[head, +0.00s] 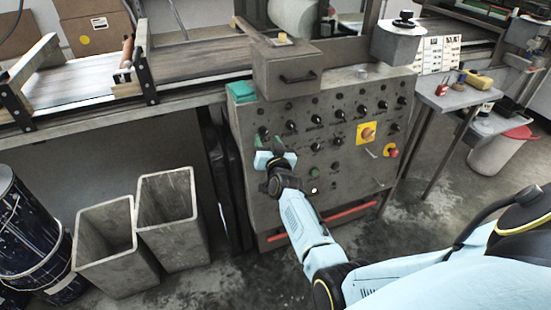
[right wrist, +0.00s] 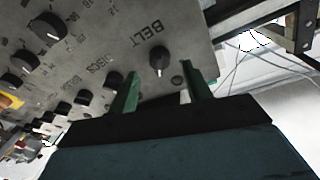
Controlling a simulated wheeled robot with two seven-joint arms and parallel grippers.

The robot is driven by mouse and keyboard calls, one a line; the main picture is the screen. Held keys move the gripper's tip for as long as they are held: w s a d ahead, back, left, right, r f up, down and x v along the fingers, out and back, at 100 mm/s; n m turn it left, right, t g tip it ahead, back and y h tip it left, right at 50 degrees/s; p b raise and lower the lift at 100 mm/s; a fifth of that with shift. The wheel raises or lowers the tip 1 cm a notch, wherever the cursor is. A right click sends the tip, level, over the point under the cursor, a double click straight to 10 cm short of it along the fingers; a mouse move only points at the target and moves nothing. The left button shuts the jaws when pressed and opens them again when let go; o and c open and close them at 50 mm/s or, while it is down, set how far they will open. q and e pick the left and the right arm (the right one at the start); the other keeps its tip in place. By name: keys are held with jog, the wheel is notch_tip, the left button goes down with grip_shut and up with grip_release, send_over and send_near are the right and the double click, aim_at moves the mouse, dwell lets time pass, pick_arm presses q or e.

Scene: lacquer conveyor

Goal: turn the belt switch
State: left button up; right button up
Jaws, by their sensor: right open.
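The belt switch (right wrist: 159,60) is a black round knob with a pale mark beside the word BELT on the grey panel in the right wrist view. In the head view it appears to be the leftmost knob (head: 263,132) of the panel's knob row. In the head view the gripper (head: 277,144) is in front of the panel's left part. My left gripper is not in view.
The control panel (head: 340,175) carries several other knobs, a yellow-backed red button (head: 367,134) and another red button (head: 391,152). A box (head: 287,70) with a handle sits above. Two grey bins (head: 170,215) stand at left; the conveyor (head: 90,80) runs behind them.

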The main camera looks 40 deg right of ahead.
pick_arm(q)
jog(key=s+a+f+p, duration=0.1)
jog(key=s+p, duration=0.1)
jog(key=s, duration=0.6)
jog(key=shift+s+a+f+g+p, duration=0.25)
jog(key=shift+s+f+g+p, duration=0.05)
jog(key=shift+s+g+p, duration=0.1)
pick_arm(e)
jog(key=v, duration=1)
jog(key=shift+s, duration=0.2)
